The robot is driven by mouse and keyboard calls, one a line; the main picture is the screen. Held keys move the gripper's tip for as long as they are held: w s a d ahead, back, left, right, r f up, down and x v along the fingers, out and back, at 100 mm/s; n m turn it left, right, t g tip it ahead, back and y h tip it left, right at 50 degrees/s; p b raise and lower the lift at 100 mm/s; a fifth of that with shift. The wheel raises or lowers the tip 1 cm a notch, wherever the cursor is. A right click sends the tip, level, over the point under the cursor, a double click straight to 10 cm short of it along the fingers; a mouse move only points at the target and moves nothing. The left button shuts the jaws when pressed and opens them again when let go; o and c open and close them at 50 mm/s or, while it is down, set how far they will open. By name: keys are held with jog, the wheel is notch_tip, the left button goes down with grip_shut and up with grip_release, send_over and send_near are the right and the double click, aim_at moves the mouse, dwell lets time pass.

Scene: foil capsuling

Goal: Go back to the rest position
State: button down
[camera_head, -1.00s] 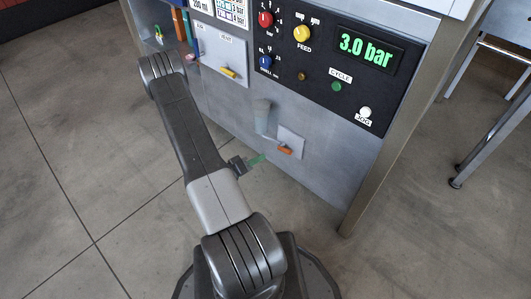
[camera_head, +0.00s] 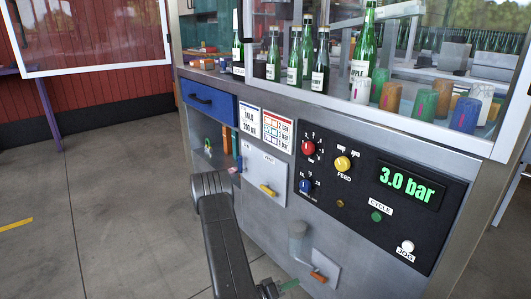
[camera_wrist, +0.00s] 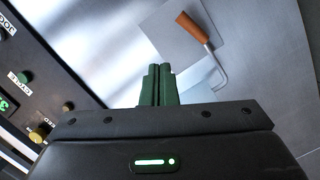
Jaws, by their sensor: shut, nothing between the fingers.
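My gripper (camera_wrist: 157,84) shows in the wrist view with its two green fingers together and nothing between them. In the head view its green fingertips (camera_head: 288,285) show at the bottom, in front of the grey machine cabinet (camera_head: 262,222). A lever with an orange handle (camera_head: 318,276) is on the cabinet front just right of the fingers. The same orange handle (camera_wrist: 192,27) is beyond the fingers in the wrist view, apart from them. My arm rises at the lower middle of the head view.
The control panel (camera_head: 359,217) reads 3.0 bar and carries knobs and buttons. Green bottles (camera_head: 307,58) and coloured capsule stacks (camera_head: 421,104) stand on top behind a clear guard. A blue drawer (camera_head: 209,101) is at the left. The floor (camera_head: 110,200) left of the cabinet is clear.

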jog(key=w+a+f+b+x, duration=0.1)
jog(key=b+x, duration=0.1)
jog(key=x, duration=0.7)
jog(key=w+a+f+n+h, duration=0.1)
jog(key=w+a+n, duration=0.3)
jog(key=w+n, duration=0.1)
jog(key=shift+w+f+n, duration=0.2)
jog(key=shift+f+n, duration=0.2)
